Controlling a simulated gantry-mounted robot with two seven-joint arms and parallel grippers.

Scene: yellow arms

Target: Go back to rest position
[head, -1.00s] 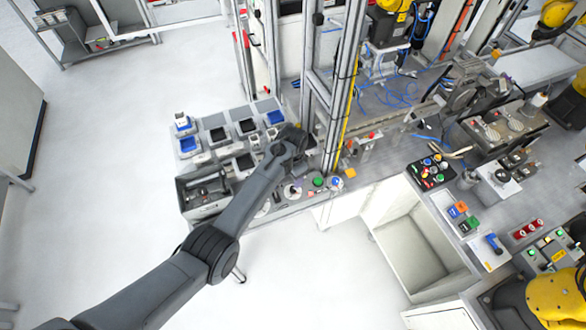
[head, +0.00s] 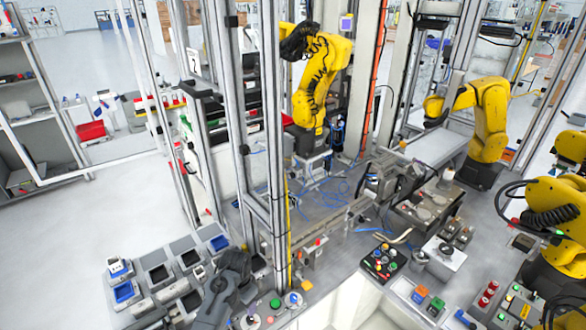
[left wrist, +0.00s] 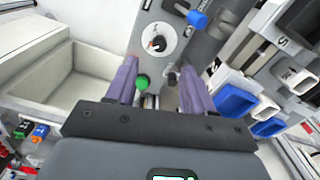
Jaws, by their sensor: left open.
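My left gripper (left wrist: 158,75) is open and empty in the left wrist view, with its two purplish fingers apart. Between and beyond the fingers is a grey control panel (left wrist: 172,60) with a green button (left wrist: 142,82) and a white dial with a black knob (left wrist: 158,43). I cannot tell how close the fingers are to the panel. In the head view my left arm's dark grey wrist end (head: 232,275) is at the bottom, over the panel and bins; its fingertips are not clear there. My right gripper is in neither view.
Small bins, including a blue one (head: 126,291), stand left of my left arm. A metal frame post (head: 278,200) rises close on the right. Yellow robot arms (head: 318,80) stand behind and to the right. White floor (head: 60,250) is open at left.

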